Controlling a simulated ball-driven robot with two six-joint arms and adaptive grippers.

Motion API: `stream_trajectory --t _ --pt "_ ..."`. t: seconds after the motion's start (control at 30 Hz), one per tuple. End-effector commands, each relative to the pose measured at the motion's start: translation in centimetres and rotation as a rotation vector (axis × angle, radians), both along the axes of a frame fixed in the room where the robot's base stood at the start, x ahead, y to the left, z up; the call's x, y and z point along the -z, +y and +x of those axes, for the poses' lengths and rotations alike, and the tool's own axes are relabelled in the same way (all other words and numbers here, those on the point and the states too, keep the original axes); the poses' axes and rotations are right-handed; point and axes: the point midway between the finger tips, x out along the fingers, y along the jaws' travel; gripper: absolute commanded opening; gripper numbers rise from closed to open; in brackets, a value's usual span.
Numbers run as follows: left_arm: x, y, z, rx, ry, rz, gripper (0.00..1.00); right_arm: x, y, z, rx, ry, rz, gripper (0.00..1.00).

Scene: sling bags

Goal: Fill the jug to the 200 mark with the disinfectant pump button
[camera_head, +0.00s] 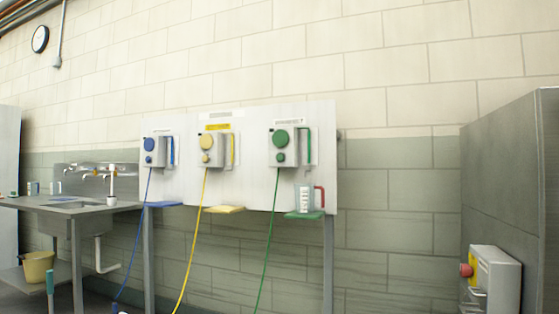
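A clear jug (306,198) with a red handle stands upright on a small green shelf (304,215) below the green dispenser. The jug's marks and fill level are too small to read. The green dispenser (283,148) has a large round green button and a smaller one below it. A yellow dispenser (210,148) and a blue dispenser (153,150) hang to its left on the same white panel (258,120). Their labels are too small to read, so I cannot tell which one is disinfectant. Neither of my grippers is in view.
Blue, yellow and green hoses hang from the dispensers toward the floor. A metal sink (70,205) with taps stands at the left, with a yellow bucket (38,270) below. A grey partition (505,170) and a box with a red button (495,280) stand at the right.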

Motion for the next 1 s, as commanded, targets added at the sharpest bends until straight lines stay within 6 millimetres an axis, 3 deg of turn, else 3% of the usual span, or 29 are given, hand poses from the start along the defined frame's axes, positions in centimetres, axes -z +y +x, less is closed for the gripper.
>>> stream_trajectory --t 0.4,0.7,1.0 --pt "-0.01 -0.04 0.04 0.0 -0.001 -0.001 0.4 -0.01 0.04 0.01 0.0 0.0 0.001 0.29" --pt "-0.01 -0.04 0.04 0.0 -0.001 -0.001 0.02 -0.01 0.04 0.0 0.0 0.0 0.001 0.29" --pt "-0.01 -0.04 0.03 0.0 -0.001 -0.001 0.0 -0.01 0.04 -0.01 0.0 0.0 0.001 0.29"
